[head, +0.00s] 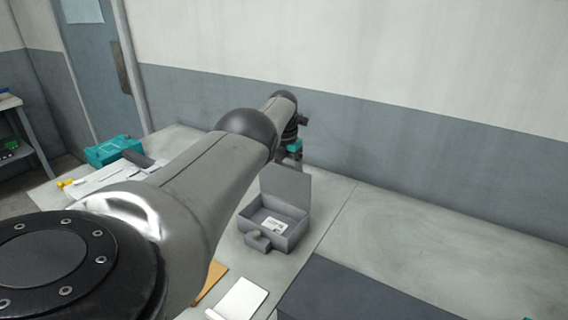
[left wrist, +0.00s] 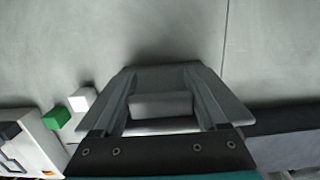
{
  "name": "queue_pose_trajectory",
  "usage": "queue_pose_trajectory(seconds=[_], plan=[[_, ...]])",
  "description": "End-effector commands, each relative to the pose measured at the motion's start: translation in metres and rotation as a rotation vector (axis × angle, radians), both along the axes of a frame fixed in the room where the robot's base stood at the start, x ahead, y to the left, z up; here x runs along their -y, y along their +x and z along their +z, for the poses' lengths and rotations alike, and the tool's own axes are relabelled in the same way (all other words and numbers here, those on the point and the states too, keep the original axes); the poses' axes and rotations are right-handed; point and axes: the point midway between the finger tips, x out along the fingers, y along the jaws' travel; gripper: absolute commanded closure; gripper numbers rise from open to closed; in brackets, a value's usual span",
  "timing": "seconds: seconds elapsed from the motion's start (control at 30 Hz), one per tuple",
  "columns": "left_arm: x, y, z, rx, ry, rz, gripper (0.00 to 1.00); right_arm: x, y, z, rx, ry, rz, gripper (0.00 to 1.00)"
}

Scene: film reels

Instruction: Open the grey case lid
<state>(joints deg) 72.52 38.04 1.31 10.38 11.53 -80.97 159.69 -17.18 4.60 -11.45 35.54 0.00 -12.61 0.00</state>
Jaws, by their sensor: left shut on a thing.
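The grey case (head: 289,240) stands on the worktop in the head view. Its lid (head: 286,188) is raised, standing about upright at the back, and the inside shows with a white label (head: 276,224). A small latch-like block (head: 257,240) sits at its front. My left gripper (head: 290,158) is at the lid's top edge, its fingertips mostly hidden. In the left wrist view my left gripper (left wrist: 161,80) is shut on a grey piece (left wrist: 160,105) between its fingers, which appears to be part of the lid. My right gripper is not in view.
A white pad (head: 240,299) and an orange-brown sheet (head: 211,280) lie in front of the case. The worktop (head: 430,235) to the right is clear, with the wall behind.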

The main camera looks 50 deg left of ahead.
Motion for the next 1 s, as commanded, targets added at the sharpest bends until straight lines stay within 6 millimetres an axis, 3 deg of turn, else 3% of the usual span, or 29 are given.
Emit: queue_pose_trajectory(seconds=[0.4,0.43,0.63,1.0], plan=[[0.0017,-0.0043,-0.0033,-0.019,-0.006,0.003,1.0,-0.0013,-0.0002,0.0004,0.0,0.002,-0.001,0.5],[0.0016,-0.0043,-0.0033,-0.019,-0.006,0.003,0.22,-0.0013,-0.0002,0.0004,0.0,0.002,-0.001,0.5],[0.001,-0.0027,-0.0017,-0.013,-0.003,0.002,0.0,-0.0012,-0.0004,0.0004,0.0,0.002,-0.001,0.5],[0.0005,-0.0017,0.0039,-0.007,-0.001,0.002,0.0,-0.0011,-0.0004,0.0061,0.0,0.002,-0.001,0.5]])
